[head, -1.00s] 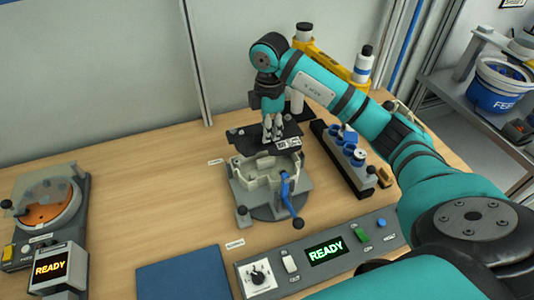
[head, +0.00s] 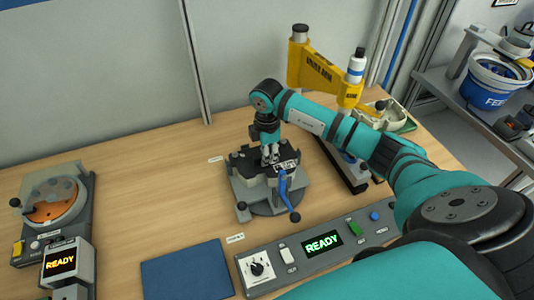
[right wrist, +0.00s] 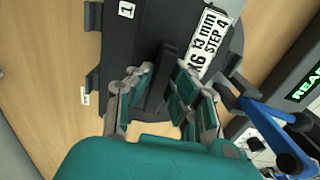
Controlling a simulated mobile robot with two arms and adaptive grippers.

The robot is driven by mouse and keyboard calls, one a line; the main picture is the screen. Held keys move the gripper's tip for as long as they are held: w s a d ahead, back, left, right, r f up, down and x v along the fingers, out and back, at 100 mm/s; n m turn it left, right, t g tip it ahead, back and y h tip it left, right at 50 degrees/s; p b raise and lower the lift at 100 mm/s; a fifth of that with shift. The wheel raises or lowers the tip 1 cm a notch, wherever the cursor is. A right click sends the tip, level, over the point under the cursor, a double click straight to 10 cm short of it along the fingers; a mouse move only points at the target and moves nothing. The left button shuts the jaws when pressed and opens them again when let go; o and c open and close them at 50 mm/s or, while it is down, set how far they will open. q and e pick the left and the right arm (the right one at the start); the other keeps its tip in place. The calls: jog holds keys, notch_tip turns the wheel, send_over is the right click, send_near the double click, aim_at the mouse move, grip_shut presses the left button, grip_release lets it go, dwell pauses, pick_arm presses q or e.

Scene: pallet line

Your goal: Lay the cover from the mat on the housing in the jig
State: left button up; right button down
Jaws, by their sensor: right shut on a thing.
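My right gripper (head: 270,154) is shut on the dark cover (head: 252,160), low over the jig (head: 268,203). In the right wrist view the fingers (right wrist: 168,95) close on the upright black rib of the cover (right wrist: 130,60), which carries white labels. The cover lies over the top of the jig and hides most of the housing. I cannot tell whether it rests fully flat on the housing. The jig's blue clamp lever (head: 283,183) stands at its right front. The blue mat (head: 187,270) at the front is empty. My left gripper is not in view.
A control panel (head: 320,243) reading READY lies in front of the jig. A round device (head: 55,203) with a READY display stands at the left. A yellow arm stand (head: 325,75) is behind my right arm.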

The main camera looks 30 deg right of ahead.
jog(key=shift+f, duration=0.15)
jog(key=c, duration=1.5)
grip_release()
jog(key=shift+c, duration=0.2)
jog(key=shift+o, duration=1.3)
jog(key=shift+r, duration=0.55)
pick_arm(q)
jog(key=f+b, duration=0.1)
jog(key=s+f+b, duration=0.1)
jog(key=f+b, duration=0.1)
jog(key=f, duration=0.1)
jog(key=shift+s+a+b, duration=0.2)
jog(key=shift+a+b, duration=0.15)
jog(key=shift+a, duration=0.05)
pick_arm(e)
notch_tip(320, 180, up, 11)
jog(key=shift+r, duration=0.2)
